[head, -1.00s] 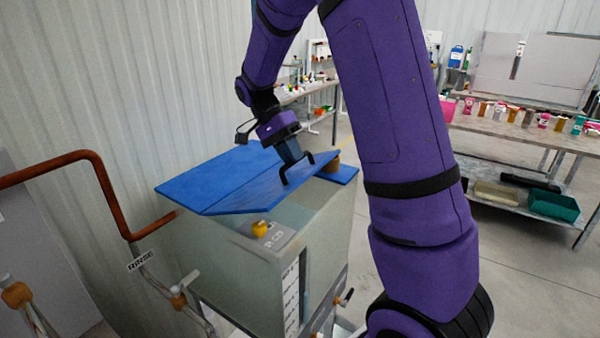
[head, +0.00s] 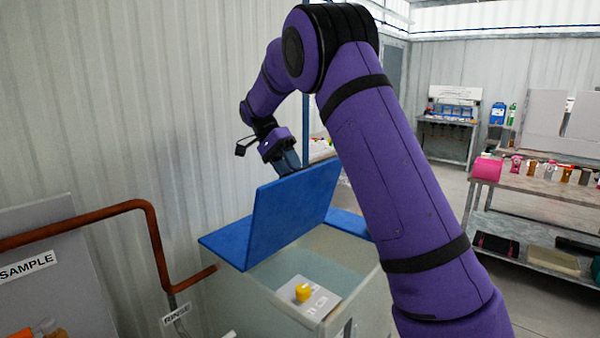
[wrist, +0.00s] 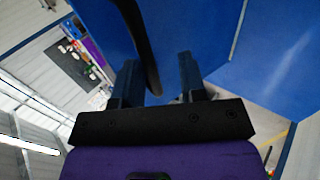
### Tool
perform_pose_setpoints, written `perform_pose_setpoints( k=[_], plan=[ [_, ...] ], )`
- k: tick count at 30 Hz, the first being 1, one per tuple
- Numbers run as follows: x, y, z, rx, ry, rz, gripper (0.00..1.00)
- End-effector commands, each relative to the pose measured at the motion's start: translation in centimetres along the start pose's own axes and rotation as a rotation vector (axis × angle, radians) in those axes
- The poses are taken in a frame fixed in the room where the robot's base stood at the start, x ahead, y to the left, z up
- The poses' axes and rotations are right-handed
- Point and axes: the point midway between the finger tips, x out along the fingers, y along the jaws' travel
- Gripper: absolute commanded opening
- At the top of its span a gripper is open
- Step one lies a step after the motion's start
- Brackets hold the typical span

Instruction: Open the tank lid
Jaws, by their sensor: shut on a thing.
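The blue tank lid (head: 292,216) stands raised at a steep tilt above the grey-green tank (head: 352,275) in the head view. Blue fixed parts of the tank top lie flat beside it. My gripper (head: 288,160) is at the lid's upper edge, and its fingertips are partly hidden there. In the wrist view my gripper (wrist: 157,85) has its two fingers on either side of the lid's dark handle (wrist: 142,45), shut on it. The blue lid (wrist: 195,25) fills much of that view behind the handle.
A yellow knob (head: 302,291) sits on a grey plate at the open tank top. A copper-coloured pipe (head: 150,225) runs close on the left, beside the corrugated wall (head: 120,110). Shelves with jars (head: 545,175) stand at the right, with floor between.

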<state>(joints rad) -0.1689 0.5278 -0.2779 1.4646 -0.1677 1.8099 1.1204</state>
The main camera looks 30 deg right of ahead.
Motion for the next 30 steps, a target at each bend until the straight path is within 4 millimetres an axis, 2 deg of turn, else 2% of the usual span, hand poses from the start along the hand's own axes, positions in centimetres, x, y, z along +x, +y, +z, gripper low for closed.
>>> perform_pose_setpoints(
  k=[1, 6, 15, 26, 27, 30],
  plan=[
    [0.5, -1.6, 0.5, -0.013, -0.003, 0.03, 0.0],
    [-0.2, -2.7, 0.5, -0.013, -0.004, 0.1, 0.0],
    [-0.8, -3.5, 0.5, -0.014, -0.005, 0.153, 0.0],
    [-0.8, -3.5, 0.5, -0.014, -0.005, 0.157, 0.0],
    [-0.8, -3.5, 0.5, -0.014, -0.005, 0.157, 0.4],
    [-0.8, -3.5, 0.5, -0.013, -0.005, 0.158, 0.4]
  ],
)
